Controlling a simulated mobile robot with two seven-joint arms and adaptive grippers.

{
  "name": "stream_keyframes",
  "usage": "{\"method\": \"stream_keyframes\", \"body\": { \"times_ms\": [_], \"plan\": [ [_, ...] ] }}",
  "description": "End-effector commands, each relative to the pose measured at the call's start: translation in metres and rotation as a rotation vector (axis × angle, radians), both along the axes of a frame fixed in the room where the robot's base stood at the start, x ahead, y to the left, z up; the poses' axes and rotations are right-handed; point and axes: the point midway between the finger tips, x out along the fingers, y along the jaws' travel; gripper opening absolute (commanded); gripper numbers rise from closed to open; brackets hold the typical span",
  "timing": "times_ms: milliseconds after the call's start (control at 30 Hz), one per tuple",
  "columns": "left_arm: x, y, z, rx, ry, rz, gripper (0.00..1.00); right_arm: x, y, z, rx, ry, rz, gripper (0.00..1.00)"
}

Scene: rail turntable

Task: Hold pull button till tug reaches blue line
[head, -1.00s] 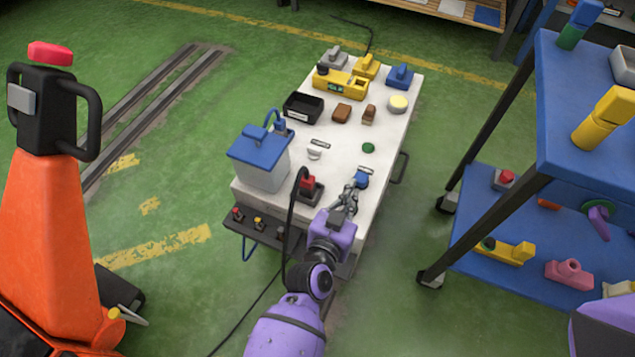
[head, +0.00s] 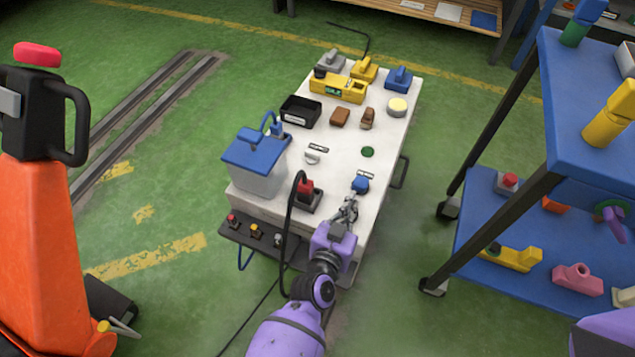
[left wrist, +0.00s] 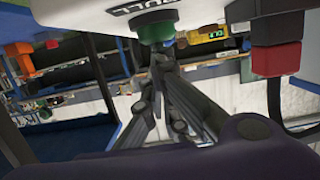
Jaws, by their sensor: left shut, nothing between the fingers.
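In the left wrist view, a round green button (left wrist: 156,29) sits beneath a PULL marking (left wrist: 146,9). The fingertips of my left gripper (left wrist: 158,58) are close to the button; I cannot tell whether they touch. I cannot make out which thing is the tug, and no blue line is clear. My right gripper is not in view.
A red switch (head: 305,187) with a black cable stands left of the gripper. A blue-lidded container (head: 256,165) is farther left. A blue shelf cart (head: 505,217) stands right. An orange truck with a black handle (head: 38,220) stands left.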

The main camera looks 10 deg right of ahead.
Motion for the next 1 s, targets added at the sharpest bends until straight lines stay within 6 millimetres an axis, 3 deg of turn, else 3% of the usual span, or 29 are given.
{"method": "stream_keyframes", "body": {
  "times_ms": [33,1000],
  "plan": [
    [-0.0024,0.0009,-0.0113,0.007,0.011,-0.004,0.0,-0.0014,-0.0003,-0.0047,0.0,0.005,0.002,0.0],
    [-0.0059,0.0035,-0.0165,0.014,0.024,-0.005,0.0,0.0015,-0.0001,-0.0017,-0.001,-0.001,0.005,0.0]
  ]
}}
